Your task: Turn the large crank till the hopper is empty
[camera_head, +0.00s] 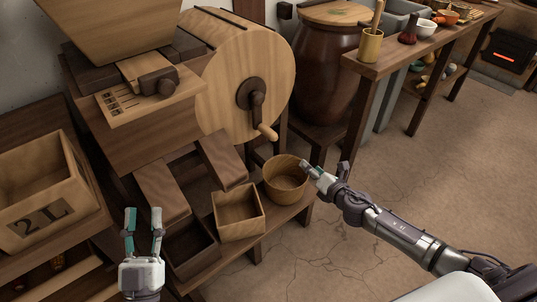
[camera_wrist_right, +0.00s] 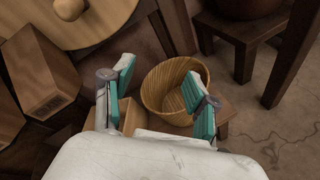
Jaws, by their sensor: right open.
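The large crank (camera_head: 256,103) is a dark arm on a dark hub, fixed to the face of a round pale wooden drum (camera_head: 225,85). Its light wooden handle (camera_head: 267,132) points down and outward. The wooden hopper (camera_head: 105,25) is at the top left, cut off by the picture edge; its inside is hidden. My right gripper (camera_head: 314,170) is open and empty, below and right of the handle, apart from it. In the right wrist view its fingers (camera_wrist_right: 163,92) stand apart before a round wooden tub (camera_wrist_right: 165,85). My left gripper (camera_head: 143,215) is open and empty at lower left.
The tub (camera_head: 285,178) and an open square box (camera_head: 238,212) stand on a low bench under the drum. A crate marked "2 L" (camera_head: 45,195) is at the left. A big brown jar (camera_head: 328,60) and a long side table (camera_head: 400,55) stand behind. The floor at right is clear.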

